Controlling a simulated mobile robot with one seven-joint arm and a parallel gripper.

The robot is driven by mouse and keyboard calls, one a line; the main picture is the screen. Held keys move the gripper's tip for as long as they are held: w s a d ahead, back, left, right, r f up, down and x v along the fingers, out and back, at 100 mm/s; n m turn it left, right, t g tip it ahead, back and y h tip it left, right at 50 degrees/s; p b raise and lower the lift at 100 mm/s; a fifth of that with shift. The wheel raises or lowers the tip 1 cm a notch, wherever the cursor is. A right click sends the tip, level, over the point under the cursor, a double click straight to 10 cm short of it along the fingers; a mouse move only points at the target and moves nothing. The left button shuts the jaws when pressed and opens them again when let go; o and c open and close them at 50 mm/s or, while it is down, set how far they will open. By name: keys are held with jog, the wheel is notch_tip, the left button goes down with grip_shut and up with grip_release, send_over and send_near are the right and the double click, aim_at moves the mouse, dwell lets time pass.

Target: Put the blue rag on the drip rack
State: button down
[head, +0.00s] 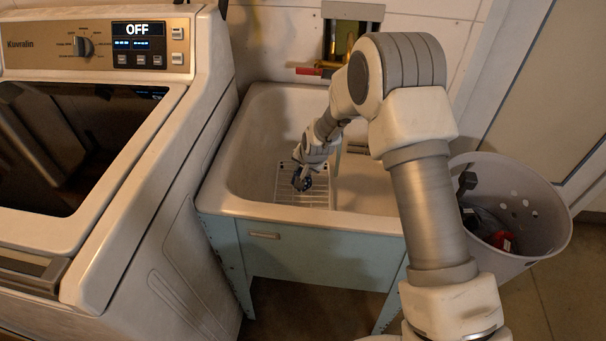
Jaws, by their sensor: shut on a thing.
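My gripper (301,179) reaches down into the left part of the sink and is shut on the blue rag (307,184). Only a small, dark bluish bit of the rag shows at the fingertips; the rest is hidden by the gripper or too small to make out. The drip rack (288,197), a white wire grid, lies in the left part of the sink, below and around the gripper in the picture. I cannot tell whether the rag touches the rack.
The utility sink (243,208) has a raised rim and a divider right of the rack. A washer (150,210) stands at left, and a bin (535,225) with dark and red items at right.

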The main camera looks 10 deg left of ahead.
jog(key=shift+f, duration=0.9)
jog(key=shift+f, duration=0.1)
jog(key=c, duration=0.7)
grip_release()
jog(key=shift+o, duration=0.2)
